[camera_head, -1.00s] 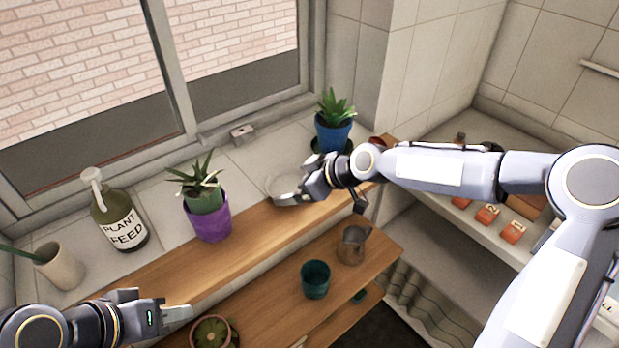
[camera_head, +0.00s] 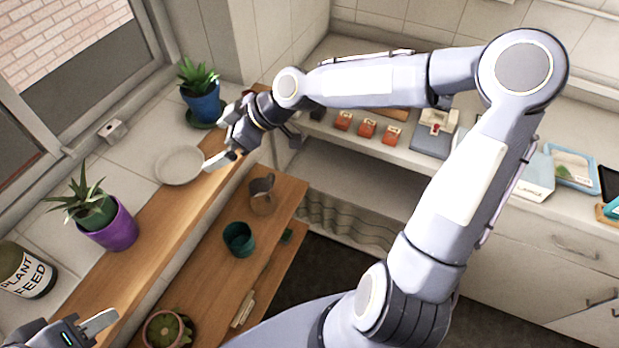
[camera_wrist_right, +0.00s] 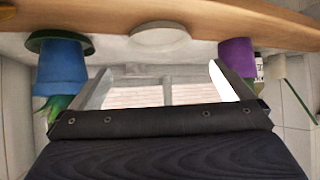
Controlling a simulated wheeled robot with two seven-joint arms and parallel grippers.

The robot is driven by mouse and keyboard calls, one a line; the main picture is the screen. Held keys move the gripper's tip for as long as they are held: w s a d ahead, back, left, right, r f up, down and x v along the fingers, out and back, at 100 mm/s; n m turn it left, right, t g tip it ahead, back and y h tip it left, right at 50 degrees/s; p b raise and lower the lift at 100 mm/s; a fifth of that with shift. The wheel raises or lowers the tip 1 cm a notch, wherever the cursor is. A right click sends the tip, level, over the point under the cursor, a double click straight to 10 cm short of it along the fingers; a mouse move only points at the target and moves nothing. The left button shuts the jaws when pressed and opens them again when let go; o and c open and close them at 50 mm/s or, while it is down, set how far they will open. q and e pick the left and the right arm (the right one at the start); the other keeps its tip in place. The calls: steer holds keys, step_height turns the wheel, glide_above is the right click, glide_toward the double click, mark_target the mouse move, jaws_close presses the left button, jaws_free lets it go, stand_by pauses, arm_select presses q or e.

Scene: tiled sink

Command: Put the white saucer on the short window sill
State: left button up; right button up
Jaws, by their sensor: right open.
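The white saucer (camera_head: 181,165) lies flat on the tiled window sill (camera_head: 133,157), between the purple-potted plant and the blue-potted plant. Its edge is close to the sill's wooden front. My left gripper (camera_head: 100,325) is at the bottom left, partly cut off, with one finger clearly visible.
The purple pot (camera_head: 112,230) and plant feed bottle (camera_head: 25,272) stand left of the saucer; the blue pot (camera_head: 203,105) stands behind it. A lower wooden shelf holds a teal cup (camera_head: 239,240) and a metal pitcher (camera_head: 262,195).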

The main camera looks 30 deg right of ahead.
steer(key=s+d+m+h, duration=0.1)
steer(key=s+d+m, duration=0.3)
steer(key=s, duration=0.4)
steer(key=s+d+m+h, duration=0.2)
steer(key=s+d+m, duration=0.2)
steer(key=s, duration=0.5)
steer(key=s+d+m+h, duration=0.2)
steer(key=s+d+m, duration=0.2)
steer(key=s, duration=0.4)
steer(key=shift+s+m, duration=0.2)
steer(key=shift+m, duration=0.5)
